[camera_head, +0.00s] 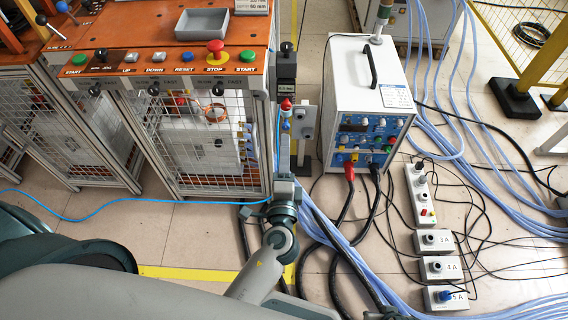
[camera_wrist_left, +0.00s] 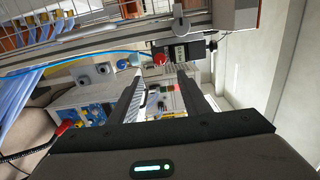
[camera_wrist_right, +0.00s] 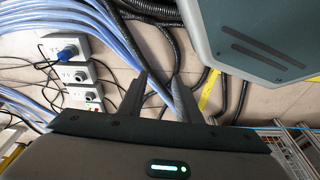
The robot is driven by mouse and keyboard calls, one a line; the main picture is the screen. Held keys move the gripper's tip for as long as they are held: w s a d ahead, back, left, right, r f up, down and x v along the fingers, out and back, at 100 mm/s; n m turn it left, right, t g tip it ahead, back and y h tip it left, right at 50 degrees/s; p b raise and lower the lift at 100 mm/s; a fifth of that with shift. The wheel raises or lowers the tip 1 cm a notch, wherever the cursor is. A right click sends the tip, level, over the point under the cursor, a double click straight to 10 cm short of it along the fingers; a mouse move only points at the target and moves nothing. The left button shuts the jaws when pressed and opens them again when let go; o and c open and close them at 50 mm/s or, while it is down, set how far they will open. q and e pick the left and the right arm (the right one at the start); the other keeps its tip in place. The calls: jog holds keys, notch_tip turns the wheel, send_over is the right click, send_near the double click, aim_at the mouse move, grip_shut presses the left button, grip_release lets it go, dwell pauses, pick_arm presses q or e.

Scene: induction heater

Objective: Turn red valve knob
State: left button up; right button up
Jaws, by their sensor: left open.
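The red valve knob (camera_head: 286,104) is small and sits on a blue fitting beside the right end of the orange workbench. In the left wrist view a red knob (camera_wrist_left: 160,58) shows beyond the fingertips, in line with the gap between them. My left gripper (camera_head: 285,150) is seen nearly edge-on in the head view, just below the knob in the picture. In the left wrist view its jaws (camera_wrist_left: 161,76) are apart, with no object held. My right gripper's jaws (camera_wrist_right: 158,80) are apart and empty, above floor and cables in the right wrist view.
The workbench (camera_head: 130,35) has several buttons, including a red STOP button (camera_head: 215,48), and a grey tray (camera_head: 202,23). A white power unit (camera_head: 350,85) stands right of the valve. Hoses (camera_head: 345,250) and labelled boxes (camera_head: 434,240) cover the floor at right.

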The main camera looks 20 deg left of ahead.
pick_arm(q)
jog(key=shift+v, duration=1.5)
pick_arm(e)
jog(key=shift+r, duration=0.9)
jog(key=shift+w, duration=0.1)
pick_arm(q)
jog(key=s+f+n+g+h+p, duration=0.2)
jog(key=s+f+g, duration=0.1)
jog(key=f, duration=0.9)
jog(key=s+f+n+g+h+p, duration=0.2)
jog(key=s+f+g, duration=0.15)
jog(key=f, duration=0.75)
jog(key=s+a+f+n+g+h+p, duration=0.1)
jog(key=s+a+f+n+g, duration=0.1)
jog(key=s+f+n, duration=0.2)
jog(key=s+a+f+n+g+h+p, duration=0.1)
jog(key=s+a+f+n+g+p, duration=0.1)
jog(key=s+f, duration=0.9)
jog(key=a+n+g, duration=0.1)
jog(key=n, duration=0.1)
jog(key=shift+f+n, duration=0.4)
pick_arm(e)
notch_tip(320, 180, down, 8)
jog(key=a+t, duration=0.2)
jog(key=shift+w+a+t+y, duration=0.25)
jog(key=shift+w+t+y, duration=0.05)
jog(key=shift+w+y, duration=0.1)
pick_arm(q)
jog(key=shift+s+g, duration=0.1)
jog(key=shift+g, duration=0.15)
